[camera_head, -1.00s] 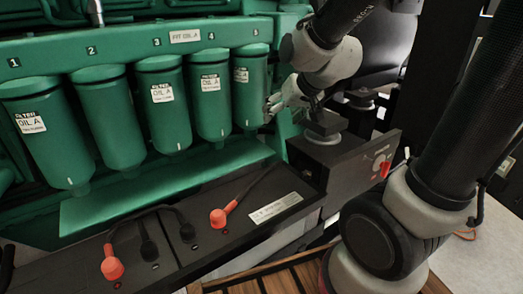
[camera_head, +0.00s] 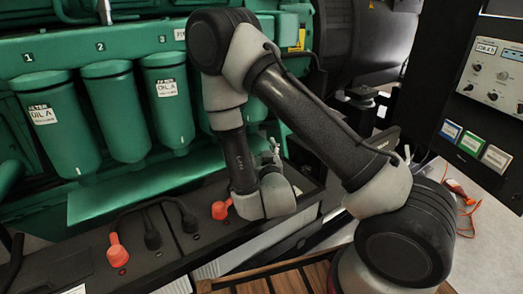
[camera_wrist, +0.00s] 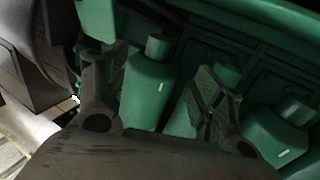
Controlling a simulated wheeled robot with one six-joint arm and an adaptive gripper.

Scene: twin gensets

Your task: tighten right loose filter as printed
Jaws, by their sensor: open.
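A row of green oil filters hangs under numbers in the head view. Filter 1 (camera_head: 58,125), filter 2 (camera_head: 118,110) and filter 3 (camera_head: 168,100) show clearly. The filters to their right are mostly hidden behind my arm. My gripper (camera_wrist: 160,72) is open and empty, its two fingers spread in the wrist view. A green filter (camera_wrist: 146,88) with a narrow end and a white tick shows beyond and between the fingers, nearer the left one. Contact cannot be told. Another filter (camera_wrist: 285,135) shows at the right. In the head view my gripper (camera_head: 272,152) is small and partly hidden.
A dark ledge below the filters carries a red-capped cable end (camera_head: 117,252), another red one (camera_head: 222,209) and black cables (camera_head: 150,232). A dark cylindrical machine body fills the wrist view's upper left.

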